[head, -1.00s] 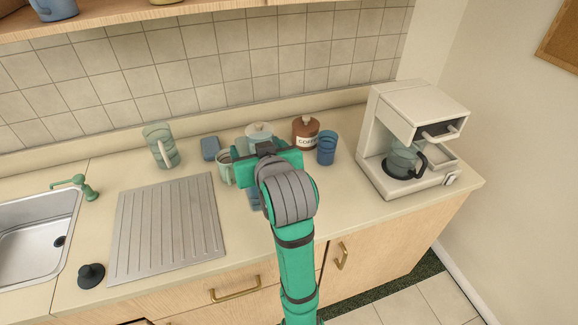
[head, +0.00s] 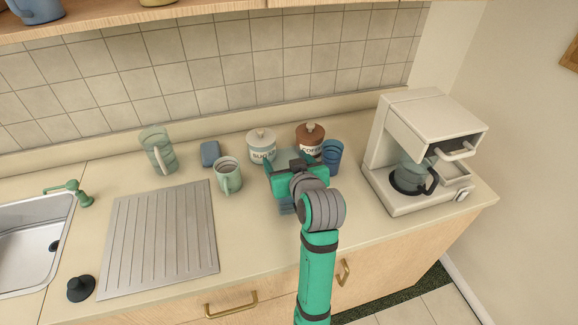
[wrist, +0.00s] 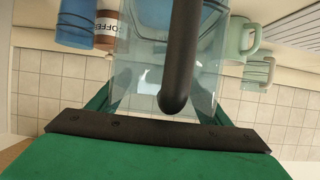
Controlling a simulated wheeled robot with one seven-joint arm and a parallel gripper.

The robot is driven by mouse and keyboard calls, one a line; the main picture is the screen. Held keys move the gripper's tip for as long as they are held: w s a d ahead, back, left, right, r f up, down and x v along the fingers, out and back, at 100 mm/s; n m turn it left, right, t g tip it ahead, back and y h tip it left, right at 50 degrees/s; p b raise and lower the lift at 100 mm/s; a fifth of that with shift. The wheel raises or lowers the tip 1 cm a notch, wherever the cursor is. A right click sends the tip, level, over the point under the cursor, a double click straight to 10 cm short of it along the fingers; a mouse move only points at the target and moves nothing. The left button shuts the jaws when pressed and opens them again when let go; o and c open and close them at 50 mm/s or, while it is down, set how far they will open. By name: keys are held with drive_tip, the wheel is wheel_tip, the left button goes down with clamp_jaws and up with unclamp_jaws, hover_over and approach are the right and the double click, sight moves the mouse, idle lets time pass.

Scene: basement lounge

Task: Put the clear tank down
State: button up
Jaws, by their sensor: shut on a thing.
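The clear tank (wrist: 140,75) is a see-through container that fills the upper middle of the wrist view, with a dark rounded bar in front of it. My gripper (head: 292,178) is shut on it, with a green finger on either side in the wrist view (wrist: 155,105). I cannot tell whether the tank's bottom touches the counter.
Behind my gripper stand the sugar jar (head: 262,148), the coffee jar (head: 309,140) and a blue cup (head: 332,157). A green mug (head: 228,176) is left; the coffee maker (head: 410,185) is right. The drainboard (head: 160,235) and sink (head: 25,240) lie further left.

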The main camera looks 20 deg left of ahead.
sight(284, 164)
drive_tip(key=shift+w+f, duration=0.15)
drive_tip(key=shift+f, duration=1.6)
drive_tip(key=o, duration=2)
drive_tip(key=shift+d+r, duration=0.1)
drive_tip(key=shift+r, duration=0.15)
drive_tip(key=v, duration=1.2)
drive_tip(key=shift+f, duration=0.1)
